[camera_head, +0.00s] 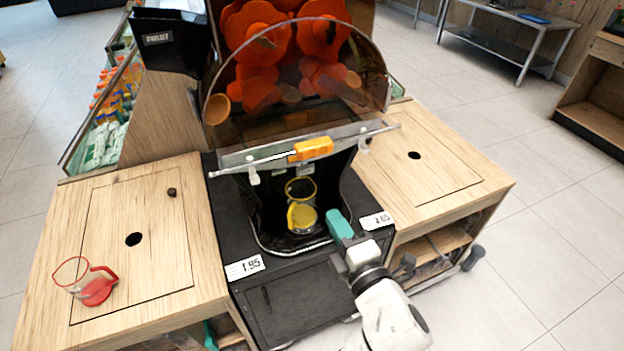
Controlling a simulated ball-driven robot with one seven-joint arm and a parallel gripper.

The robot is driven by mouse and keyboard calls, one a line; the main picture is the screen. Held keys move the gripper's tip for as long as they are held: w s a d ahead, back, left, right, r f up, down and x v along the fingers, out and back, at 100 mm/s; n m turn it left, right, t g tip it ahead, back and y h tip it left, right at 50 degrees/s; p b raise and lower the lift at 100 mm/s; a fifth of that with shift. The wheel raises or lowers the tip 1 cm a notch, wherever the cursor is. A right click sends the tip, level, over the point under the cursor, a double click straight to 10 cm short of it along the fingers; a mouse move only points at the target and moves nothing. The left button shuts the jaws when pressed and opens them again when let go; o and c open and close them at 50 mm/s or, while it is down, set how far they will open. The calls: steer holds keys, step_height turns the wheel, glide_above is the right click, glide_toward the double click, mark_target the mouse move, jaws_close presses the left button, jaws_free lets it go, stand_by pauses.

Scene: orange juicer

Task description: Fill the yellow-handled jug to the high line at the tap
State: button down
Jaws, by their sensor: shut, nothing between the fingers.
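The yellow-handled jug (302,216) stands in the dark bay of the juicer, below the orange tap lever (312,148). Its yellow parts and a thin rim show; its fill line and any juice level cannot be made out. My gripper (333,214), with teal fingers, is at the front right of the bay. It is shut and empty, just right of the jug, with a small gap seeming to lie between them. The tap's spout is mostly hidden behind the clear cover's lower edge and the lever.
A clear curved cover (384,80) with a bar along its lower edge overhangs the bay. A red-handled jug (97,290) and a small dark object (172,192) are on the left wooden counter (150,205). The right counter (425,150) is clear. Price cards (244,267) flank the bay.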

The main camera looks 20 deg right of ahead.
mark_target(307, 174)
steer(key=w, duration=1.2)
steer(key=shift+w, duration=0.1)
steer(key=shift+f+b, duration=0.1)
steer(key=shift+b, duration=0.2)
steer(key=b, duration=0.4)
steer(key=shift+w+f+t+b, duration=0.2)
steer(key=shift+f+t+b, duration=0.1)
steer(key=shift+f+t, duration=0.1)
steer(key=shift+b, duration=0.55)
steer(key=t+b, duration=0.1)
steer(key=b, duration=0.5)
steer(key=shift+w+f+t+b, duration=0.25)
steer(key=shift+w+t+b, duration=0.05)
steer(key=shift+t+b, duration=0.1)
steer(key=shift+w+b, duration=0.1)
steer(key=shift+b, duration=0.5)
steer(key=shift+r, duration=0.2)
stand_by(3.2)
